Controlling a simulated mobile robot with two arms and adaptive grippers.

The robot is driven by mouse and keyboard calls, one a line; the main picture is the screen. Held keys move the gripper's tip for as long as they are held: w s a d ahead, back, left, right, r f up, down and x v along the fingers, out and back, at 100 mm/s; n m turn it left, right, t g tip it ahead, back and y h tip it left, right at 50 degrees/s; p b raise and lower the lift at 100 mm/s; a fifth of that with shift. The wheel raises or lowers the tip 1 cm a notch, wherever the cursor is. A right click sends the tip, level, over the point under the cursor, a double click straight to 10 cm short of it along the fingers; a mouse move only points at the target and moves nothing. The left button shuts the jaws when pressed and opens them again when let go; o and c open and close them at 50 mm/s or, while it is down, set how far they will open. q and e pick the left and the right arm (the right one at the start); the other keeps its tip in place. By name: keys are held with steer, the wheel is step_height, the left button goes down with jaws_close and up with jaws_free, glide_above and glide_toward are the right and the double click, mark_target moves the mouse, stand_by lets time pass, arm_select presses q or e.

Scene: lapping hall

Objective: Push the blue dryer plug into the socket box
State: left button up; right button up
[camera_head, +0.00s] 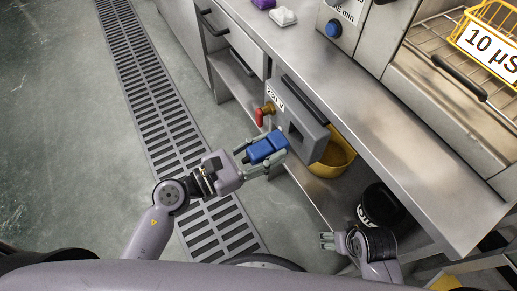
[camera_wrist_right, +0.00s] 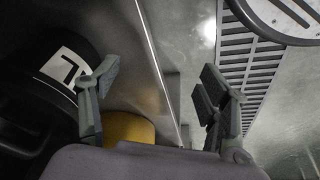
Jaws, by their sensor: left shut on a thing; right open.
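The blue dryer plug (camera_head: 262,149) is held between the fingers of my left gripper (camera_head: 264,151), which is shut on it. The grey socket box (camera_head: 305,125), labelled 220 V, is fixed at the front of the steel bench. The plug is just left of the box's face, pointing toward it; a small gap seems to remain, but contact is hard to tell. My right gripper (camera_head: 327,241) is open and empty, low in front of the bench. Its two spread fingers show in the right wrist view (camera_wrist_right: 155,100).
A red-handled valve (camera_head: 266,112) sits just left of the socket box. A yellow bucket (camera_head: 335,158) and a black bucket (camera_head: 380,205) stand under the bench (camera_head: 400,145). A floor drain grating (camera_head: 158,100) runs along the left. The floor left of it is clear.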

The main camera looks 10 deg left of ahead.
mark_target(281, 142)
arm_select(q)
steer(key=shift+x, duration=0.95)
arm_select(e)
steer(key=shift+f, duration=1.1)
arm_select(q)
steer(key=shift+p, duration=0.3)
arm_select(e)
steer(key=shift+f, duration=0.1)
steer(key=shift+f, duration=0.2)
steer(key=shift+f, duration=0.25)
arm_select(q)
steer(key=shift+w+d+r, duration=0.1)
steer(key=shift+d, duration=0.15)
arm_select(e)
steer(key=shift+f, duration=0.1)
arm_select(q)
steer(key=shift+w+d+p, duration=0.25)
steer(key=shift+p, duration=0.05)
arm_select(e)
steer(key=shift+s+f, duration=0.2)
steer(key=shift+f, duration=0.4)
arm_select(q)
steer(key=shift+w+d, duration=0.15)
steer(key=shift+d, duration=0.1)
arm_select(e)
steer(key=shift+w+f, duration=0.2)
